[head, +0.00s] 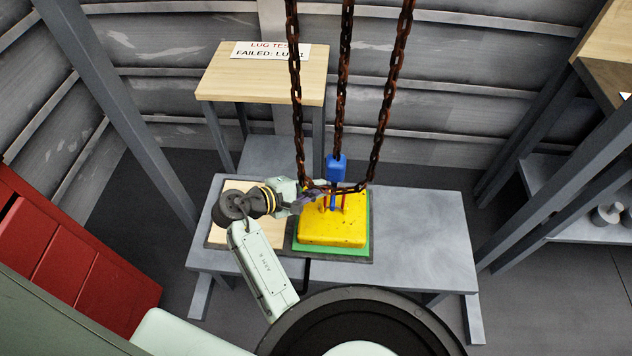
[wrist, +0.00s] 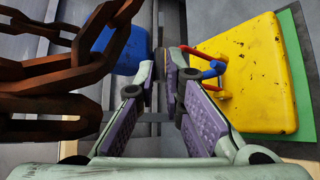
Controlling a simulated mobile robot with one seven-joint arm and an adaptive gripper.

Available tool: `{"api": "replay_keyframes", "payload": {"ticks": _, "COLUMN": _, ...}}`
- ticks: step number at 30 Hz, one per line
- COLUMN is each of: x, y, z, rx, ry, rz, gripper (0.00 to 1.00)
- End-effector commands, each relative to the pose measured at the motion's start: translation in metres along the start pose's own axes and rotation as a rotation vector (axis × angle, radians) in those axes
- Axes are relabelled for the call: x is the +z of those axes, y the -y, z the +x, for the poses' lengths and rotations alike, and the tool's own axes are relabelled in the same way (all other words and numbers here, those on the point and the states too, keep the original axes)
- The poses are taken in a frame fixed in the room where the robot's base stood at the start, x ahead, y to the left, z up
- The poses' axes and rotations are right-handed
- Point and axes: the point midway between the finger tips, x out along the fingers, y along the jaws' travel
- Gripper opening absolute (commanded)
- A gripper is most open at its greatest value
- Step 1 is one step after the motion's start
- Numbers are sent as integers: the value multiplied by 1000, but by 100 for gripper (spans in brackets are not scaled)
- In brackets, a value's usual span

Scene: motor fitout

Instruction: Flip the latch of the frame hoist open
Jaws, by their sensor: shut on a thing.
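The frame hoist is a blue block (head: 336,167) on rusty chains, with a thin blue hook part (head: 333,201) below it. The block also shows in the wrist view (wrist: 122,48), left of the fingers. A yellow frame (head: 330,228) with red uprights lies below the hook; in the wrist view the yellow frame (wrist: 250,70) is at right, with a red and blue piece (wrist: 212,72) at its near edge. My gripper (head: 318,196) reaches in from the left beside the hook. In the wrist view its purple-padded fingers (wrist: 177,72) are nearly together. The latch between their tips is mostly hidden.
Rusty chains (head: 344,80) hang around the block and loop low near my gripper. A green mat (head: 357,247) lies under the yellow frame on the grey table (head: 425,240). The table's right side is clear. A wooden stand with a sign (head: 270,52) is behind.

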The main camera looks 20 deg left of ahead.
Motion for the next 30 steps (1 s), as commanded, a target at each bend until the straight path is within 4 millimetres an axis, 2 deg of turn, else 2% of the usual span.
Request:
{"api": "replay_keyframes", "payload": {"ticks": 7, "x": -1, "y": -1, "z": 0, "rx": 3, "ry": -2, "rz": 1, "gripper": 0}}
{"api": "replay_keyframes", "payload": {"ticks": 8, "x": -1, "y": -1, "z": 0, "rx": 3, "ry": -2, "rz": 2, "gripper": 11}}
{"api": "replay_keyframes", "payload": {"ticks": 11, "x": -1, "y": -1, "z": 0, "rx": 3, "ry": -2, "rz": 2, "gripper": 17}}
{"api": "replay_keyframes", "payload": {"ticks": 30, "x": -1, "y": 3, "z": 1, "rx": 11, "ry": 0, "rz": 10, "gripper": 18}}
